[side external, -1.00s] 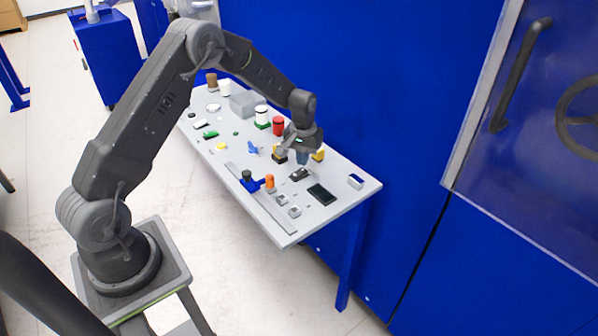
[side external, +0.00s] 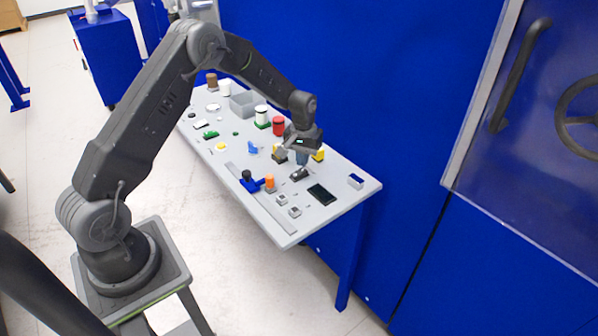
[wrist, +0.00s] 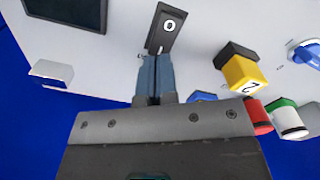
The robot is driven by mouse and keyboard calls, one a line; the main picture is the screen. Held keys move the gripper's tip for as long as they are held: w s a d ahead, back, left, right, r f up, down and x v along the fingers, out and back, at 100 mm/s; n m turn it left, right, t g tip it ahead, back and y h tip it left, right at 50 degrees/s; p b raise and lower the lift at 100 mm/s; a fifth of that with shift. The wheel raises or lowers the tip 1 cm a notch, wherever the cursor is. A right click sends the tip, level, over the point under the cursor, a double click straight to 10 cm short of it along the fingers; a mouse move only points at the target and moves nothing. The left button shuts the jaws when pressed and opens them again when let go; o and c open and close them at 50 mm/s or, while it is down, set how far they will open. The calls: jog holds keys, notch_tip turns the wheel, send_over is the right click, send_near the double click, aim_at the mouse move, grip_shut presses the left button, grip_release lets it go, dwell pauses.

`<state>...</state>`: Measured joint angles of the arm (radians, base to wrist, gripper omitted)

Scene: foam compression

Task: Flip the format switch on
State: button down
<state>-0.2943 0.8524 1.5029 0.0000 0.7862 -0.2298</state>
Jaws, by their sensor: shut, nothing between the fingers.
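A black rocker switch (wrist: 165,28) with a white 0 and a bar mark lies on the grey panel in the wrist view; I cannot read its label. It shows as a small dark block in the side view (side external: 300,174). My gripper (wrist: 149,60) is shut and empty, its blue-grey fingers pointing at the switch's near end, by the bar mark. In the side view my gripper (side external: 303,163) hangs just above the switch. I cannot tell whether the fingertips touch it. The fingertips partly hide the switch's near edge.
A yellow-topped block marked 2 (wrist: 244,72) stands close on the right. Red (wrist: 256,117) and white-and-green (wrist: 288,120) knobs stand beyond it. A dark flat panel (side external: 321,194) lies nearby. The blue wall (side external: 400,120) rises behind the table.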

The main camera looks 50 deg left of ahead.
jog(key=shift+f, duration=1.2)
dwell(0.5)
jog(key=shift+r, duration=3.55)
notch_tip(320, 180, up, 10)
jog(key=m+t, duration=0.1)
send_over(303, 170)
jog(key=s+d, duration=0.3)
jog(key=d, duration=0.1)
jog(key=s+d+r+m+t, duration=0.2)
jog(key=s+d+r, duration=0.2)
jog(key=s+r, duration=0.35)
jog(key=s+d+r+m+t, duration=0.1)
jog(key=s+d+r, duration=0.1)
jog(key=s, duration=0.7)
jog(key=s+d+r+m+t, duration=0.1)
jog(key=s+d, duration=0.3)
jog(key=s, duration=0.6)
jog(key=shift+d+r+m+t, duration=0.3)
jog(key=shift+d+r+m, duration=0.1)
jog(key=shift+r+m, duration=0.1)
